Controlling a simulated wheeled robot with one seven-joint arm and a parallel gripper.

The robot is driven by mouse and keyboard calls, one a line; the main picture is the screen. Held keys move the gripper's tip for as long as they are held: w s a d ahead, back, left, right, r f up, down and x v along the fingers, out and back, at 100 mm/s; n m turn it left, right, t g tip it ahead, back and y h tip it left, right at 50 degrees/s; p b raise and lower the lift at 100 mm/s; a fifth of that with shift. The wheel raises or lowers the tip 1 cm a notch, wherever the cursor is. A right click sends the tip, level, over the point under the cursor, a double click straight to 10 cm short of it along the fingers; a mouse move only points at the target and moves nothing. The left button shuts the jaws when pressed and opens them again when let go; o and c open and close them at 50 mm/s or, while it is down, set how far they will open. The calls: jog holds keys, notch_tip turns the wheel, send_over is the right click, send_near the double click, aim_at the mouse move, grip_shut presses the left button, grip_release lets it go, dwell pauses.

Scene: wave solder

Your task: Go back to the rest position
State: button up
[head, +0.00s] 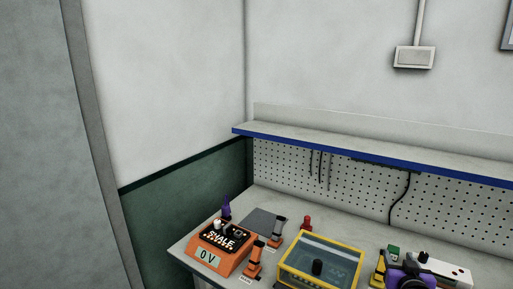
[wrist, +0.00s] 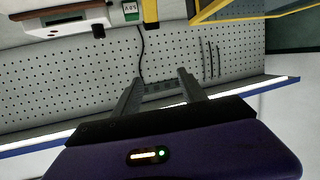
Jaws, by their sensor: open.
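My gripper (wrist: 160,88) is open and empty in the wrist view. Its two dark fingers stand apart in front of the pegboard, with nothing between them. In the head view, a purple and black part (head: 408,279) at the lower right edge looks like my own wrist, mostly cut off by the frame; the fingers cannot be made out there.
A workbench (head: 180,251) holds an orange device (head: 222,247) reading "0 V", a yellow-framed clear-lidded box (head: 318,262), orange holders (head: 254,262) and a red item (head: 305,222). A white device (head: 445,269) is at right. A blue-edged shelf (head: 375,153) overhangs the pegboard (head: 360,185).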

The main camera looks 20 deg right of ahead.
jog(key=s+a+f+n+t+y+b, duration=0.1)
jog(key=s+a+n+t+y+b, duration=0.15)
jog(key=s+a, duration=1)
jog(key=s+a+f+n+t+y+b, duration=0.1)
jog(key=s+a+n+t+y, duration=0.15)
jog(key=s+a, duration=1)
jog(key=s+a+f+n+g+y+b, duration=0.1)
jog(key=s+a+f+g+y+b, duration=0.1)
jog(key=s+a, duration=0.9)
jog(key=s+y+b, duration=0.1)
jog(key=s+y, duration=0.1)
jog(key=s, duration=0.1)
jog(key=shift+s+a+f+n, duration=0.15)
jog(key=shift+a+f+n, duration=0.15)
jog(key=shift+a, duration=0.1)
